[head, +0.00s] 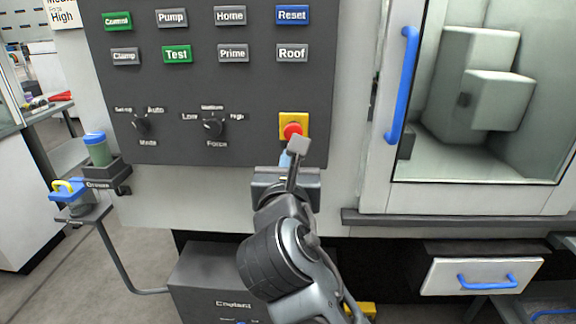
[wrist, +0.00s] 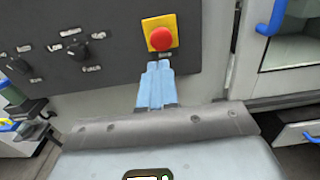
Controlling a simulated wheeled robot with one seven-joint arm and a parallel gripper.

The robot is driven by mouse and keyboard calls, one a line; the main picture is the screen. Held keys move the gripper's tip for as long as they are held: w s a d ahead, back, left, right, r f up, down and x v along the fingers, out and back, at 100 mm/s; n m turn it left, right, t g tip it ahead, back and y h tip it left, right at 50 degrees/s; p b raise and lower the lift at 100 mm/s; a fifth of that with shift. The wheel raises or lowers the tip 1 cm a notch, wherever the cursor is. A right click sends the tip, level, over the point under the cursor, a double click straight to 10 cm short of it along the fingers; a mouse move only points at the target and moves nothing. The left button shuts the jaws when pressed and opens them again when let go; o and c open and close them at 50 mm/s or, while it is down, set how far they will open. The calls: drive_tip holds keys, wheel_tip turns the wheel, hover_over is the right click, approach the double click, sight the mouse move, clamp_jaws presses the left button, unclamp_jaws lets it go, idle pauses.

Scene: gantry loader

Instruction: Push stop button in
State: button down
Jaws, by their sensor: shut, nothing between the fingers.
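The stop button is a red round knob (head: 292,130) on a yellow square plate (head: 286,119), at the lower right of the dark control panel. In the wrist view the red knob (wrist: 160,39) stands out from its yellow plate (wrist: 149,24), just beyond the fingertips. My gripper (head: 298,146) is shut and empty, its tip just below the knob and covering its lower edge in the head view. In the wrist view the shut blue-grey fingers (wrist: 158,66) point up at the button, with a small strip of panel between. I cannot tell whether they touch.
The panel (head: 180,90) carries several labelled buttons above and two rotary knobs, Mode (head: 141,124) and Force (head: 213,127), at left. A blue door handle (head: 403,85) stands out at right. A cup (head: 97,149) sits in a side holder at left.

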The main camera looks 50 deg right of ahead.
drive_tip(key=p+x, duration=0.1)
drive_tip(key=x, duration=0.8)
drive_tip(key=shift+d, duration=0.2)
drive_tip(key=shift+w, duration=0.2)
